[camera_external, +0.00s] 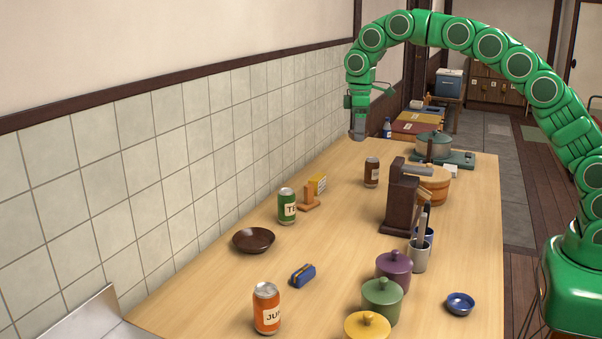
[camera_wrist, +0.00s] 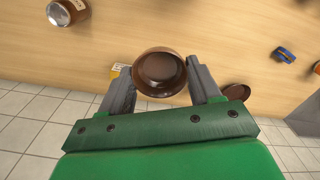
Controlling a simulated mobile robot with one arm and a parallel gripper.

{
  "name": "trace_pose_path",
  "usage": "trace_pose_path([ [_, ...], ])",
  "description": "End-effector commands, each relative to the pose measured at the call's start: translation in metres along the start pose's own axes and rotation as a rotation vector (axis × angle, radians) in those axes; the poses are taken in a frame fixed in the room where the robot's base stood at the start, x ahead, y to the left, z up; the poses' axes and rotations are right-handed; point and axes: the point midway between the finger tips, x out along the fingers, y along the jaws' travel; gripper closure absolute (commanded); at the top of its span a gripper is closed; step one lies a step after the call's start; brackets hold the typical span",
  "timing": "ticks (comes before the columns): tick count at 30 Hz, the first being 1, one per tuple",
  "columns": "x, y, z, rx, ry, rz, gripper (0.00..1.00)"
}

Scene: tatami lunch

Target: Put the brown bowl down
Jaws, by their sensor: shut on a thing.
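A brown bowl (camera_wrist: 160,86) sits between the two grey fingers of my gripper (camera_wrist: 162,72) in the wrist view, its round mouth facing the camera. My gripper is shut on it. In the external view my gripper (camera_external: 358,128) hangs above the far part of the table, near the tiled wall; I cannot make out the held bowl there. A second, dark brown bowl (camera_external: 253,239) rests on the table (camera_external: 225,285) at left. Part of it shows beside the right finger in the wrist view (camera_wrist: 236,91).
A blue case (camera_external: 302,276) and an orange can (camera_external: 266,308) are nearer. Lidded pots, a dark stand (camera_external: 400,198) and a wooden tub (camera_external: 434,186) line the right side.

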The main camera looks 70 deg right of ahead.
Motion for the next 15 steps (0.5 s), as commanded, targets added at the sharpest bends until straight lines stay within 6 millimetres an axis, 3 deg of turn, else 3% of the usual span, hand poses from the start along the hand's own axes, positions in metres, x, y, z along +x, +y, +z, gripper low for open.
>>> trace_pose_path([
  [8, 0.021, -0.001, 0.001, 0.000, -0.001, -0.001, 0.68],
  [15, 0.055, 0.000, 0.001, 0.001, -0.002, -0.001, 0.68],
])
